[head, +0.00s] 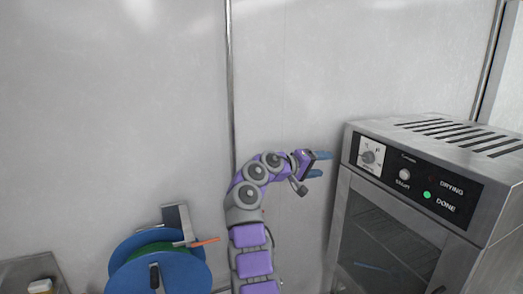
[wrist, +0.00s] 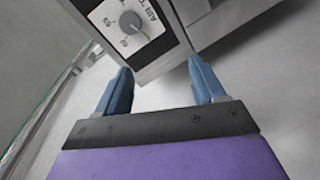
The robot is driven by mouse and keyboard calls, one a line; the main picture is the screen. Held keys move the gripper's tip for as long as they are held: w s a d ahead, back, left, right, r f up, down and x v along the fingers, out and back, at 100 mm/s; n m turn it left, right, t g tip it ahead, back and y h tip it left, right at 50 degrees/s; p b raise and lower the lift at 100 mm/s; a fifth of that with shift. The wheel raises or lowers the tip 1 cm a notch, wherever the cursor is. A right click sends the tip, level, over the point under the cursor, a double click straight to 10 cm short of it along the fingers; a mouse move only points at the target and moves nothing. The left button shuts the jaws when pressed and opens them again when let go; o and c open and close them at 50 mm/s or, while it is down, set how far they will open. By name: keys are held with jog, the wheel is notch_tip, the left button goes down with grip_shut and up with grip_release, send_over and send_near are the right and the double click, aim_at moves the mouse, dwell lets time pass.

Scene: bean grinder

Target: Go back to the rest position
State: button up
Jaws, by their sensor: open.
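My gripper (head: 321,164) is at the end of my purple and grey arm, raised in the middle of the head view. Its blue fingers point right, toward the upper left front edge of a steel dryer oven (head: 390,215). In the wrist view my gripper (wrist: 160,88) is open, with nothing between its two blue fingers. The dryer's temperature dial (wrist: 130,22) shows just beyond the fingers in the wrist view, and the dial (head: 370,154) is also in the head view. I cannot tell whether the fingers touch the dryer.
A blue round device (head: 125,262) with an orange handle (head: 204,242) stands low at left. A metal tray (head: 20,272) is at the lower left corner. Grey wall panels stand behind.

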jog(key=s+a+f+g+y, duration=0.2)
jog(key=s+f+y, duration=0.3)
jog(key=s, duration=1.5)
jog(key=s+a+f+g+y, duration=0.3)
jog(key=s+f+y, duration=0.2)
jog(key=s, duration=1.5)
jog(key=s+a+f+g+y+b, duration=0.1)
jog(key=s+a+f+g+y, duration=0.2)
jog(key=s+f, duration=0.7)
jog(key=s+y, duration=0.1)
jog(key=s, duration=1)
jog(key=shift+m+y, duration=0.3)
jog(key=shift+y, duration=0.1)
jog(key=shift+a, duration=0.1)
